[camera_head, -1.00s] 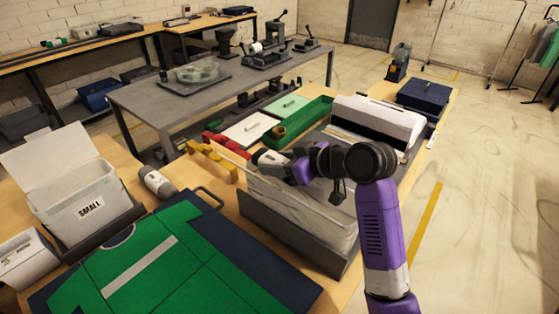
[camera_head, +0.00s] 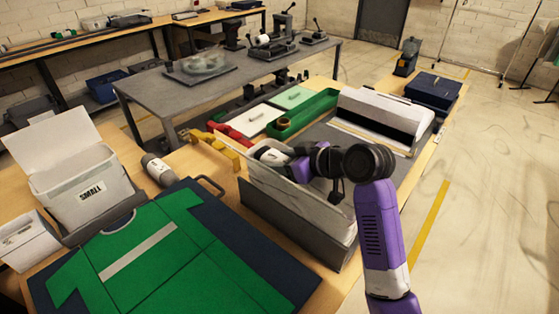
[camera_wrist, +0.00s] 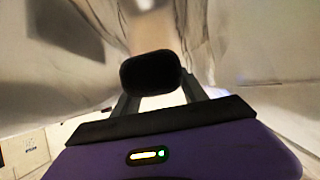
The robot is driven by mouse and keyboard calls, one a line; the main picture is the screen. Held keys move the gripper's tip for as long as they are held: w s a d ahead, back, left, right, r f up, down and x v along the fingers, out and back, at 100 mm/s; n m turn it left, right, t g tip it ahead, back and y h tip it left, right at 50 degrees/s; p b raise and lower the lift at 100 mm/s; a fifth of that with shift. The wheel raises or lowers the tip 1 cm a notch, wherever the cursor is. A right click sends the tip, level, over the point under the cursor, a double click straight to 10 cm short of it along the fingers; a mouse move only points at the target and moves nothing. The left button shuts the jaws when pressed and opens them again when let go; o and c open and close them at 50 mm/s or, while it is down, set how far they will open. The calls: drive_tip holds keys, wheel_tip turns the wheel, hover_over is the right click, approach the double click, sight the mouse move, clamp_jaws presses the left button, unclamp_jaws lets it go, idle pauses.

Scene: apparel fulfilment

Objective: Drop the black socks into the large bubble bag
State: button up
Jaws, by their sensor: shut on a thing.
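The black socks show in the wrist view as a dark rounded bundle (camera_wrist: 150,70) between the two fingers of my gripper (camera_wrist: 158,90). My gripper is shut on them. Pale, creased translucent film surrounds the fingers on several sides in that view. In the head view the large bubble bag (camera_head: 312,208) stands in a dark grey holder (camera_head: 290,222) on the wooden table. My purple gripper body (camera_head: 304,167) is over the bag's mouth; its fingers and the socks are hidden there. I cannot tell whether the socks touch the bag.
A green shirt (camera_head: 165,270) lies on a dark mat to the left. A white box marked SMALL (camera_head: 88,188) and a grey-and-white roll (camera_head: 158,170) are beyond it. A green tray (camera_head: 305,112), red and yellow pieces and a white bag pack (camera_head: 375,120) lie past the holder.

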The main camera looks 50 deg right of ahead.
drive_tip(key=shift+a, duration=0.15)
drive_tip(key=o, duration=1.5)
drive_tip(key=shift+c, duration=0.2)
drive_tip(key=c, duration=0.3)
drive_tip(key=shift+o, duration=1.3)
